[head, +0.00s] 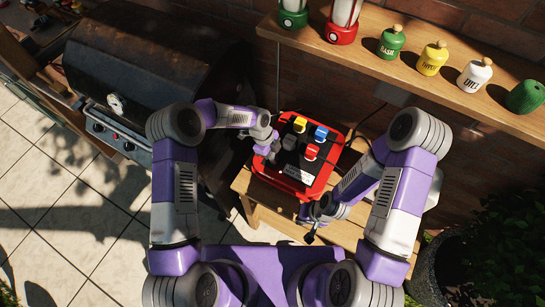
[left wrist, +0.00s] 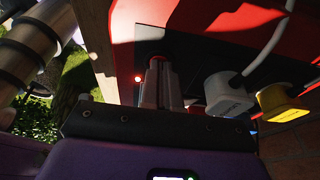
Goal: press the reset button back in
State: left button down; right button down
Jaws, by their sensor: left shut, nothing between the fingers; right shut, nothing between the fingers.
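A red power box (head: 325,178) with a dark top panel stands on the wooden bench, with several plugs in it. My left gripper (head: 270,150) is over the left side of the box. In the left wrist view its fingers (left wrist: 158,68) are shut and empty, with their tips at the dark panel (left wrist: 190,60). A small reddish round part, seemingly the reset button (left wrist: 157,57), shows right at the fingertips. They mostly cover it, so I cannot tell contact or how far it sticks out. A small red light (left wrist: 138,79) glows beside it. My right gripper (head: 310,235) is shut and empty, in front of the box.
A yellow plug (head: 300,124), a blue plug (head: 321,133) and a red plug (head: 310,152) sit close to my left gripper. A grey plug (left wrist: 228,92) with its cord is beside the fingers. A grill (head: 140,75) stands left; a shelf (head: 400,68) with jars is behind.

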pick_arm(q)
jog(key=shift+s+f, duration=0.2)
jog(key=shift+f, duration=0.45)
jog(key=shift+s+a, duration=0.1)
jog(key=shift+f, duration=0.1)
jog(key=shift+r, duration=0.45)
jog(key=r, duration=0.1)
jog(key=r+p, duration=0.1)
jog(key=r, duration=0.1)
jog(key=shift+w+r+p, duration=0.2)
jog(key=shift+w+p, duration=0.05)
jog(key=shift+p, duration=0.1)
jog(key=v, duration=1)
jog(key=shift+r, duration=0.35)
